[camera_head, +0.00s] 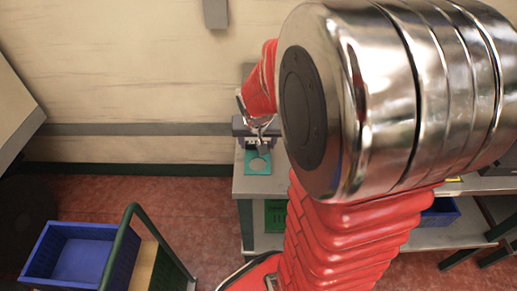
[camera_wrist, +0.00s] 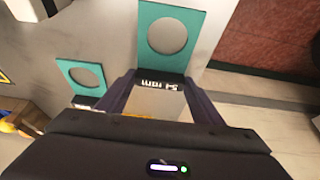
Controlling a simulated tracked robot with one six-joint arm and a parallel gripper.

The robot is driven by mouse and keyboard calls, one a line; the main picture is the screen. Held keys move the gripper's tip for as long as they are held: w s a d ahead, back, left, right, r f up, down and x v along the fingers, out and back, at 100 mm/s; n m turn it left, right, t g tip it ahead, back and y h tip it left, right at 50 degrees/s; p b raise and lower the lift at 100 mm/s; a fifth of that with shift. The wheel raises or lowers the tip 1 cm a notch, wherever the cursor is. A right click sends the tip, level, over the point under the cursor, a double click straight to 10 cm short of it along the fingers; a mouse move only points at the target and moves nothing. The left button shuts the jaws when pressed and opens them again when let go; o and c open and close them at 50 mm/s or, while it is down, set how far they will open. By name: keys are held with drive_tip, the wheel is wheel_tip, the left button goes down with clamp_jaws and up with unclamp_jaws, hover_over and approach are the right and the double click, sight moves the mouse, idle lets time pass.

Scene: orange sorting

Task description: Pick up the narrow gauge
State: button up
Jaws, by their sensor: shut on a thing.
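A flat teal gauge (camera_wrist: 144,30) with a round hole shows at the top middle of the wrist view. Its dark end carries upside-down white lettering that seems to read 54 mm. My gripper (camera_wrist: 155,82) is shut on that dark end, one finger at each side. A second teal gauge (camera_wrist: 88,91) with a round hole lies to the left, apart from my fingers. In the head view, one teal gauge (camera_head: 249,168) shows just below my gripper (camera_head: 261,148), at the bench's left end; my arm hides much of the bench.
The grey bench (camera_head: 240,187) stands against the pale wall. A green crate (camera_head: 276,216) and a blue bin (camera_head: 440,213) sit on its lower level. A trolley with a dark green handle (camera_head: 128,212) and a blue crate (camera_head: 45,252) stand at lower left. Red floor lies between.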

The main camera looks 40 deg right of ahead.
drive_tip(key=shift+c, duration=1.3)
wheel_tip(320, 180, up, 10)
drive_tip(key=w+a+r+n, duration=0.1)
drive_tip(key=w+a, duration=0.5)
drive_tip(key=w, duration=0.1)
drive_tip(key=w+a+r+n, duration=0.1)
drive_tip(key=w+a, duration=0.6)
drive_tip(key=w+a+r+n+y, duration=0.1)
drive_tip(key=w+a+n, duration=0.1)
drive_tip(key=w+a, duration=0.5)
drive_tip(key=shift+w+a+r+t, duration=0.1)
drive_tip(key=shift+w+r+t, duration=0.15)
drive_tip(key=shift+w+t, duration=0.15)
